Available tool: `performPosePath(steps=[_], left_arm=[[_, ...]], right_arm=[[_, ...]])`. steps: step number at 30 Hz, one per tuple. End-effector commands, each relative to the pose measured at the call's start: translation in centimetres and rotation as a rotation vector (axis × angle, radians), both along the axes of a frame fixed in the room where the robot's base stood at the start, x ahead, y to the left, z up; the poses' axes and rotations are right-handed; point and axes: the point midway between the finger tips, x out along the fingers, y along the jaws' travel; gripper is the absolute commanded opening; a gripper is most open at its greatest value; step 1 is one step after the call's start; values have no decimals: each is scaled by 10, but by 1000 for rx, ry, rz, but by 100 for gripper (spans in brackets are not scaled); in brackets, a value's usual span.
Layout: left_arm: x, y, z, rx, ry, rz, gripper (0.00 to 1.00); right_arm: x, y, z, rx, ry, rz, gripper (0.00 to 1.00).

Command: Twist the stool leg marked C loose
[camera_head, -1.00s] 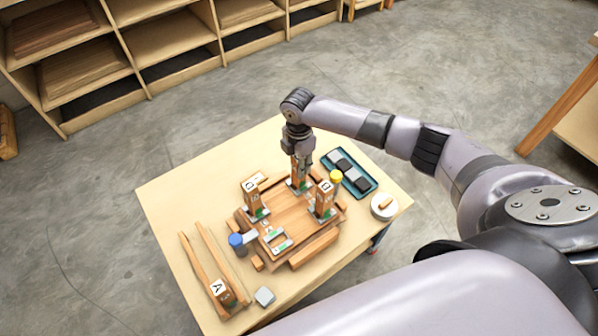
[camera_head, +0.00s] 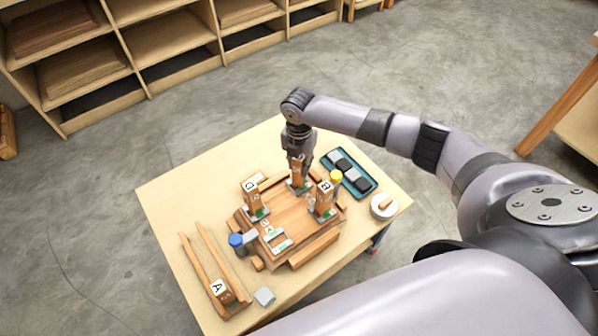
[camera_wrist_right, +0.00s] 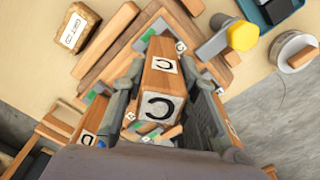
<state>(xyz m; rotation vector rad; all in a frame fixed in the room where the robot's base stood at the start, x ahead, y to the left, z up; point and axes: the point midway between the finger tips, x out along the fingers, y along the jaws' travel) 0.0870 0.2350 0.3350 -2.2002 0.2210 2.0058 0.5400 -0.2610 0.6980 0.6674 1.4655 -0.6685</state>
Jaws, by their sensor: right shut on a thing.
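The stool leg marked C (camera_wrist_right: 160,100) stands upright at the back corner of the wooden stool seat (camera_head: 283,218). It is a square wooden post with a white C label on its end and on a side. My right gripper (camera_head: 299,160) comes down from above and is shut on this leg, with one finger on either side in the right wrist view. The leg's lower part (camera_head: 298,181) shows below the fingers in the head view. Two other legs stand on the seat, one at left (camera_head: 254,200) and one at right (camera_head: 324,201). My left gripper is not in view.
A leg marked A (camera_head: 219,288) lies by two wooden rails at the table's front left. A teal tray (camera_head: 372,186) and a round container (camera_head: 383,207) are at right.

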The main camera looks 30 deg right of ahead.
Motion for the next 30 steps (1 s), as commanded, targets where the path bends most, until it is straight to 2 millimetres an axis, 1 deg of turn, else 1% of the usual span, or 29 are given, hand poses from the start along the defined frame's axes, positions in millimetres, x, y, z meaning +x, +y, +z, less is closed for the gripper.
performPosePath(steps=[1,4,14,17,21,24,30], left_arm=[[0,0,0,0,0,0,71],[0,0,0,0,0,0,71],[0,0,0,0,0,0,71],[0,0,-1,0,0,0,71],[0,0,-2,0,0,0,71],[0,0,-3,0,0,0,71],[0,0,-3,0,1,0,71]], right_arm=[[0,0,0,0,0,40,0],[0,0,0,0,0,86,0],[0,0,0,1,1,94,0],[0,0,0,1,-1,163,0],[0,0,0,1,-1,320,0],[0,0,0,1,0,389,0],[0,0,0,1,0,404,0]])
